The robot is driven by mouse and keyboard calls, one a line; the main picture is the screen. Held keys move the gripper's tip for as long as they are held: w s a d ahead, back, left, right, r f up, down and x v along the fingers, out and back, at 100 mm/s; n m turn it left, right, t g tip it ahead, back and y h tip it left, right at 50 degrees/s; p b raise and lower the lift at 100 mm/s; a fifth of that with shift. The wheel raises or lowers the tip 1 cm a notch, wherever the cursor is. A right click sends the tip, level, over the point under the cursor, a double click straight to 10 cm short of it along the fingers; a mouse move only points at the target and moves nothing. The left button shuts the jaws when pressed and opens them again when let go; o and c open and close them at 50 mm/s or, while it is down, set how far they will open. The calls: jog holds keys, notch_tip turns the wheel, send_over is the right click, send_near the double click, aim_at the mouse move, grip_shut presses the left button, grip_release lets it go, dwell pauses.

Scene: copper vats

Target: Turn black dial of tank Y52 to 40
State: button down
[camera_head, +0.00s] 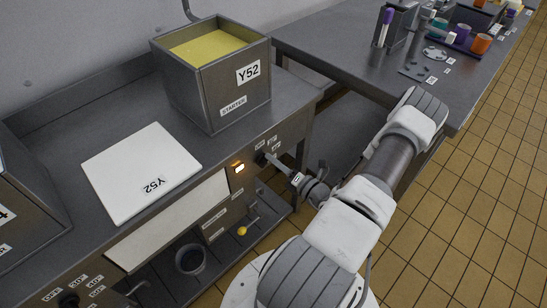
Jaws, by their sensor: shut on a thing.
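Tank Y52 (232,95) is a grey metal box with yellow contents, labelled Y52 and STARTER, on the steel bench. The black dial (261,159) is on the bench's front panel, below and right of the tank. Only a small dark part of it shows, with small white labels around it that are too small to read. My gripper (269,158) reaches in from the right and is shut on the dial. The fingers cover much of the dial, so its pointer setting cannot be told.
A lit orange switch (239,168) is just left of the dial. A white lid marked Y52 (141,172) lies on the bench. A yellow-knobbed lever (242,231) and dark bucket (190,259) are below. Another labelled dial (69,300) is at bottom left. A cluttered second bench (340,45) stands behind.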

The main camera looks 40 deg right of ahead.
jog(key=m, duration=0.3)
jog(key=f+m+p, duration=0.1)
jog(key=m, duration=0.1)
jog(key=shift+d+m, duration=0.1)
jog(key=shift+m, duration=0.3)
dwell(0.4)
jog(key=c, duration=0.8)
grip_release()
jog(key=shift+c, duration=0.2)
jog(key=s+d+p, duration=0.1)
jog(key=s, duration=1.6)
jog(key=shift+s+d, duration=0.15)
